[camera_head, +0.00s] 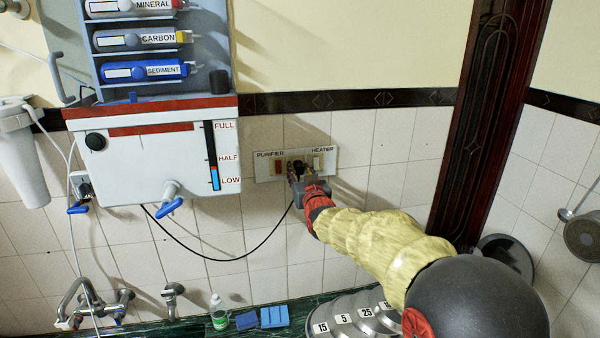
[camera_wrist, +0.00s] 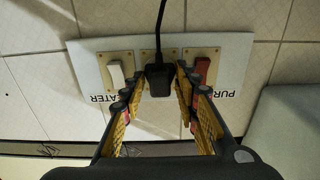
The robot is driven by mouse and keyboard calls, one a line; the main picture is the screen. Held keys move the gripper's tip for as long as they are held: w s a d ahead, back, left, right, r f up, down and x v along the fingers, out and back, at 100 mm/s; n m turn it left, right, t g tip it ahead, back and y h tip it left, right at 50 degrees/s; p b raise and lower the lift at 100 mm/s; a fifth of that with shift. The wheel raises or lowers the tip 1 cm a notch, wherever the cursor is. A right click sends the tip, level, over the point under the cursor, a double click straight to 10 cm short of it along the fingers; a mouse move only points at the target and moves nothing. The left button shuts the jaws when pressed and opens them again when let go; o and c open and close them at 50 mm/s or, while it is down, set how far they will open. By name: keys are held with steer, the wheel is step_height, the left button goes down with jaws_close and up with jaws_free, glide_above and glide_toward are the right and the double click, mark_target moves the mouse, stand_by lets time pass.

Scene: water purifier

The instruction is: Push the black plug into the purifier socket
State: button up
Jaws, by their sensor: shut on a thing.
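The black plug (camera_wrist: 160,83) sits between the fingertips of my gripper (camera_wrist: 158,72) in the wrist view, with its cable running up out of that picture. My gripper (camera_head: 305,180) is shut on the plug, in front of the middle of the white socket panel (camera_head: 335,162). The panel (camera_wrist: 228,50) appears upside down in the wrist view, with a red switch (camera_wrist: 201,70) by the PURIFIER label and a white switch (camera_wrist: 117,75) by the HEATER label. The plug covers the middle brass plate (camera_wrist: 145,56). I cannot tell whether its pins are in the socket.
The white purifier tank (camera_head: 150,150) hangs left of the panel. The black cable (camera_head: 215,259) droops from below it towards my gripper. A dark wooden post (camera_head: 490,120) stands at the right.

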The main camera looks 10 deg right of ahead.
steer(key=shift+w, duration=0.4)
steer(key=o, duration=1.1)
steer(key=shift+o, duration=0.2)
steer(key=s, duration=1.2)
steer(key=shift+f, duration=0.1)
